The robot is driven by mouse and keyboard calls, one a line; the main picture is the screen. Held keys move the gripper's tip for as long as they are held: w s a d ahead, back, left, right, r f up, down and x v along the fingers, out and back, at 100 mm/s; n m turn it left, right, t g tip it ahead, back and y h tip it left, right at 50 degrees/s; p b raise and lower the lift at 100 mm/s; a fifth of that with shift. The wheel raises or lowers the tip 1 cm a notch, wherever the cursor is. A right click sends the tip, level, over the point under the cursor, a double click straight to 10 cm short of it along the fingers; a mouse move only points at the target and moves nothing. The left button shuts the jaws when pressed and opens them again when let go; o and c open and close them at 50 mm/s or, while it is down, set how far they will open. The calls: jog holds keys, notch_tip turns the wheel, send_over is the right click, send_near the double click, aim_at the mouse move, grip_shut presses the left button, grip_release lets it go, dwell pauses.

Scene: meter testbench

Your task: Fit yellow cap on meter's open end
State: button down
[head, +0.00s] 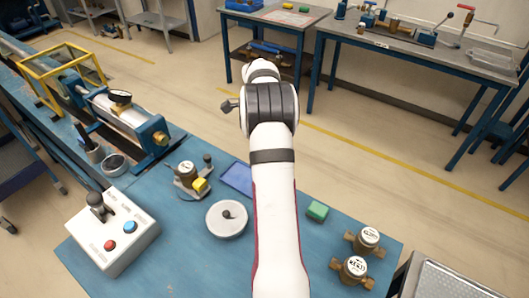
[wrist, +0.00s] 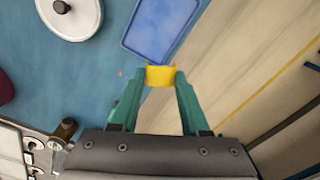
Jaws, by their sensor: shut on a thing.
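My gripper's two green fingers (wrist: 160,80) show in the wrist view, shut on a small yellow cap (wrist: 160,75). The cap is held at the fingertips, with the blue tray behind it in the picture. In the head view my arm hides the fingers and this cap. A brass meter (head: 187,169) with a white dial sits in a small fixture on the blue bench, left of my arm. A yellow piece (head: 200,185) shows at the meter's lower right; I cannot tell whether the opposite end is open. This meter is not clearly seen in the wrist view.
The blue tray (head: 237,178) and a round white disc (head: 227,219) lie between fixture and arm. A control box (head: 108,231) with a joystick and a long test rig (head: 125,118) stand at left.

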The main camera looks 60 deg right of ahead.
jog(key=shift+w+a+f+n, duration=0.4)
jog(key=shift+w+a+n, duration=2.55)
jog(key=shift+n, duration=2.2)
jog(key=shift+w+a+f+n, duration=0.35)
jog(key=shift+w+a+n, duration=1.65)
jog(key=shift+w+n, duration=2.6)
jog(key=shift+w+a+f+n, duration=0.4)
jog(key=shift+w+a+n, duration=2.25)
jog(key=shift+n, duration=3.1)
jog(key=shift+w+d+f, duration=0.15)
jog(key=shift+d+f, duration=0.05)
jog(key=shift+f, duration=0.15)
jog(key=shift+f, duration=0.35)
jog(key=shift+f, duration=0.8)
jog(key=shift+f, duration=0.3)
jog(key=shift+f, duration=0.5)
